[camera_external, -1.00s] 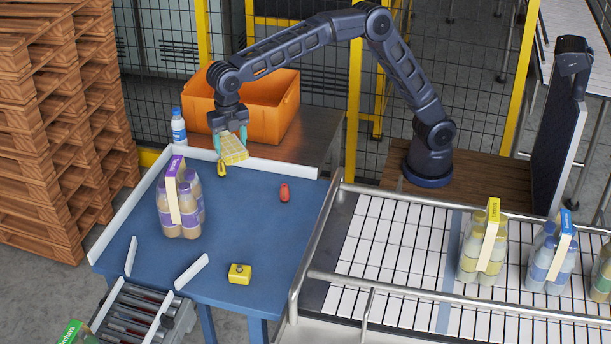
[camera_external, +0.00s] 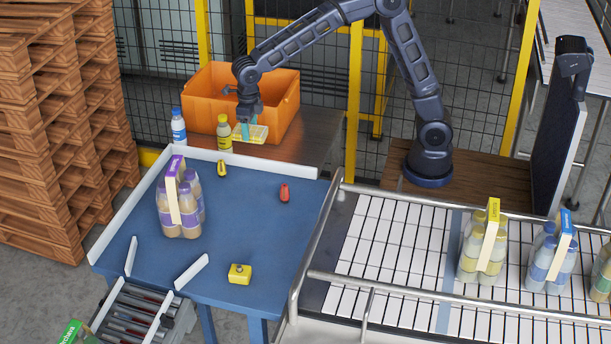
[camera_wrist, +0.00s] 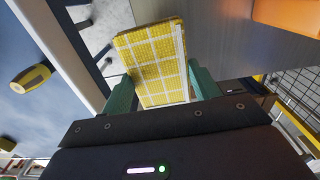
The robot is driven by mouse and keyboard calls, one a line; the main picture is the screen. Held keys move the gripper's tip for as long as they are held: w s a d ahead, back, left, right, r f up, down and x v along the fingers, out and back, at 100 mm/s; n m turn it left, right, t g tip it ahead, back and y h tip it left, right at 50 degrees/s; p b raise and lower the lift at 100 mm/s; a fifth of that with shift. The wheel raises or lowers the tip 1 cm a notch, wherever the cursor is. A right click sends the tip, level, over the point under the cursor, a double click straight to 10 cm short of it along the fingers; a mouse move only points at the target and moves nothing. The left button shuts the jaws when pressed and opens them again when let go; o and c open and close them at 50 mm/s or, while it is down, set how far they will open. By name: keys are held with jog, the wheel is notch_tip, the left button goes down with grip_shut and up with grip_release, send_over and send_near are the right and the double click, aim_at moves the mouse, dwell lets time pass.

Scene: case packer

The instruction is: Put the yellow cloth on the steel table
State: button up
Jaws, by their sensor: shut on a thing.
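The yellow cloth (camera_external: 252,134) is a flat folded pad with a pale grid pattern. My gripper (camera_external: 246,120) is shut on it and holds it above the near edge of the steel table (camera_external: 305,150). In the wrist view the cloth (camera_wrist: 156,60) sits between the two green fingers of my gripper (camera_wrist: 162,92), with the grey table top (camera_wrist: 222,45) beyond it. A gap between cloth and table is hard to judge.
On the steel table stand an orange bin (camera_external: 282,105), a yellow bottle (camera_external: 224,134) and a white bottle with a blue cap (camera_external: 178,127). A white rail (camera_external: 270,166) separates it from the blue table (camera_external: 255,215), which holds a bottle pack (camera_external: 182,205) and small tools.

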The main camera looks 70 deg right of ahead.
notch_tip(320, 180, down, 20)
jog(key=shift+r, duration=0.1)
dwell(0.5)
jog(key=o, duration=1)
jog(key=shift+f, duration=0.2)
jog(key=shift+c, duration=0.2)
jog(key=shift+r, duration=0.1)
notch_tip(320, 180, up, 12)
jog(key=shift+r, duration=0.15)
